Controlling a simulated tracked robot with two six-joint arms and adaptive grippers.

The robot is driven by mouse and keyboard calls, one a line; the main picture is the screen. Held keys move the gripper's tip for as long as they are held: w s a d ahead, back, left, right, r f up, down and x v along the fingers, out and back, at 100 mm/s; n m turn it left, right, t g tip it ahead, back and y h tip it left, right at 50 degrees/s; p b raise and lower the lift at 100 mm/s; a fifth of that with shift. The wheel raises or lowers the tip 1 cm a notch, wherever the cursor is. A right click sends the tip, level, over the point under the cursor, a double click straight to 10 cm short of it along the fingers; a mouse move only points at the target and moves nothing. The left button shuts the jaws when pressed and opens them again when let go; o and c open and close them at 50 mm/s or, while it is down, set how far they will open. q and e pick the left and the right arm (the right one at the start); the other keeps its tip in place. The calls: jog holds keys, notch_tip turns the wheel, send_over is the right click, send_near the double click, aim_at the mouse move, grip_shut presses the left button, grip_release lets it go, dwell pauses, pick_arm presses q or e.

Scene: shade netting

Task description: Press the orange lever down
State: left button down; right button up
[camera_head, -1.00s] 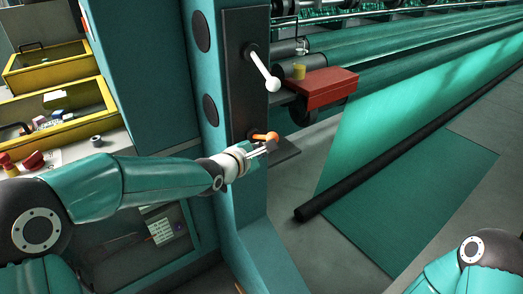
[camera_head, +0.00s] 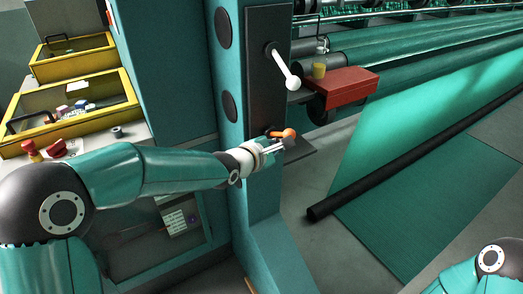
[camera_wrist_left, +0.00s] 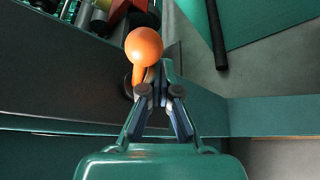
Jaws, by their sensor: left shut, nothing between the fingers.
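The orange lever (camera_head: 289,133) sticks out low on the dark vertical plate (camera_head: 266,80) of the teal machine column. In the left wrist view its round orange knob (camera_wrist_left: 144,46) stands just beyond the fingers, with a short orange stem running to the plate. My left gripper (camera_head: 286,144) is shut and empty, close beside and just below the lever in the head view. In the wrist view my fingertips (camera_wrist_left: 160,88) overlap the stem's edge; I cannot tell whether they touch it. My right gripper is out of view; only part of the right arm shows at the bottom right.
A white-knobbed lever (camera_head: 285,68) sits higher on the same plate. A red block (camera_head: 340,88) projects to its right. A black roller (camera_head: 420,160) and green netting (camera_head: 430,205) lie at the right. Yellow-edged bins (camera_head: 70,110) stand at the left.

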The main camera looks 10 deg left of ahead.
pick_arm(q)
jog(key=s+a, duration=0.6)
jog(key=shift+s+a+r, duration=0.2)
jog(key=shift+a+r, duration=0.2)
dwell(0.3)
